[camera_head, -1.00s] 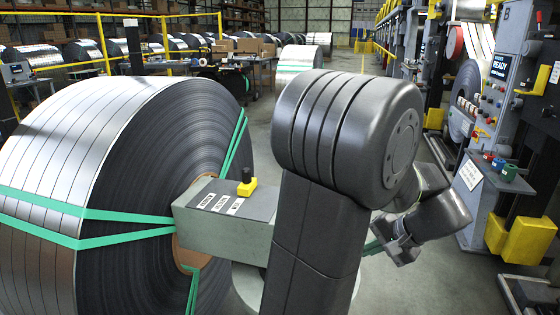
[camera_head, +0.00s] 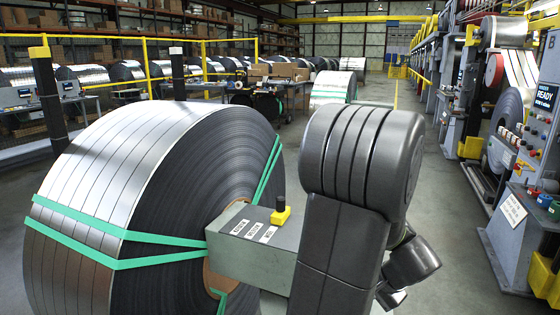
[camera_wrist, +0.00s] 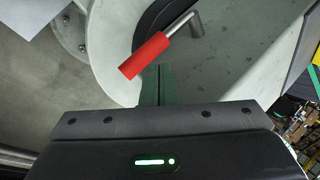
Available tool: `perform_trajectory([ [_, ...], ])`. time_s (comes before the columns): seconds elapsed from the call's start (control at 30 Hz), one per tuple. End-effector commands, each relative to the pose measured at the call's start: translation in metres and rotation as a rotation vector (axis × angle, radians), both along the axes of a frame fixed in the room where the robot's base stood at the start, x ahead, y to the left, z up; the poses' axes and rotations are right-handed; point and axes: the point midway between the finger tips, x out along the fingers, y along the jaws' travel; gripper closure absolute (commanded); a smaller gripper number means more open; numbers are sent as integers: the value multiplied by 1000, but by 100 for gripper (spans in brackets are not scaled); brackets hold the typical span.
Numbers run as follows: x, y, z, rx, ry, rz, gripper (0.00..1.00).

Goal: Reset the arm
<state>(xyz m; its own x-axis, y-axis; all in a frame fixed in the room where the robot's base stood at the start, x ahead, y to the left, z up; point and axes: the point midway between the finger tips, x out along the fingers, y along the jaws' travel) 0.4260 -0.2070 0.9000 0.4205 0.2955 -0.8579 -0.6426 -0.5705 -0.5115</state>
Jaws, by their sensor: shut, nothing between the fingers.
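My arm (camera_head: 345,210) stands folded in the middle of the head view, its thick dark joint in front of the steel coil's mandrel housing. My gripper (camera_wrist: 158,78) shows in the wrist view with its two dark green fingers together, shut and empty. Ahead of the fingertips is a red-handled crank (camera_wrist: 145,55) on a pale round plate (camera_wrist: 108,35); I cannot tell whether they touch it. In the head view the gripper is mostly hidden behind my arm, low right of centre.
A large slit steel coil (camera_head: 110,170) with green straps fills the left, close to my arm. A grey box arm (camera_head: 262,255) with a yellow-based knob reaches from its core. Control cabinets (camera_head: 535,150) line the right. An open concrete aisle (camera_head: 425,140) runs between.

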Motion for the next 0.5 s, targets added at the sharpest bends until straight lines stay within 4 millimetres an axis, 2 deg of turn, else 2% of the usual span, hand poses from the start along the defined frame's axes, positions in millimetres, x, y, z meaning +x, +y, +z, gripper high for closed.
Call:
perform_trajectory([
  [0.07,0,3,8,-33,10,5,100],
  [0.5,1,4,8,-122,46,3,100],
])
